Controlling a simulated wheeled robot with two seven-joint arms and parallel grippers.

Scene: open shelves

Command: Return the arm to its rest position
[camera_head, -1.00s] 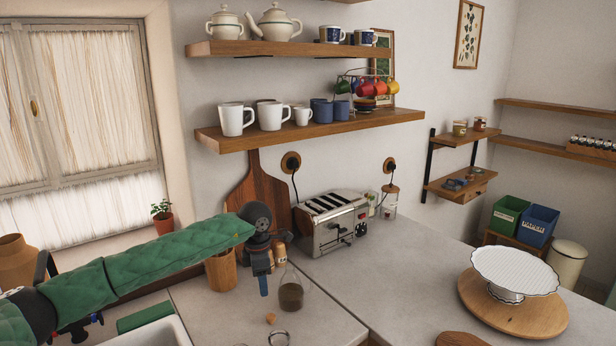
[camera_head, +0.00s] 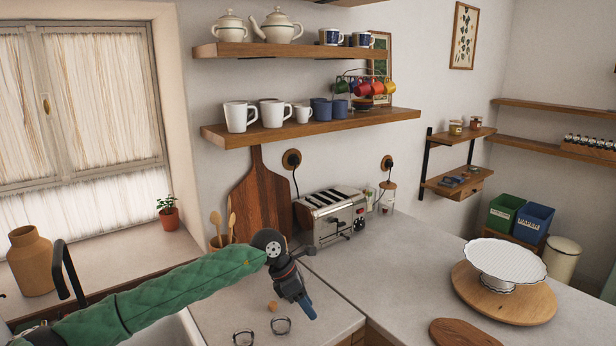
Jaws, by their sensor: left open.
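My left arm, in a green padded sleeve (camera_head: 170,295), reaches in from the lower left over the sink and the counter. My left gripper (camera_head: 306,309) hangs at its end, angled down, with blue fingers low over the counter. It is open and I see nothing held in it. A small brown ball-like thing (camera_head: 272,306) and two metal rings (camera_head: 281,325) lie on the counter just left of it. The gripper hides part of the counter behind it. My right gripper is not in view.
A toaster (camera_head: 331,218) and a wooden board (camera_head: 258,200) stand behind the gripper against the wall. A pot with wooden spoons (camera_head: 220,240) is left of them. A shelf with mugs (camera_head: 310,128) hangs above. The counter to the right is largely clear, with a cake stand (camera_head: 506,262).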

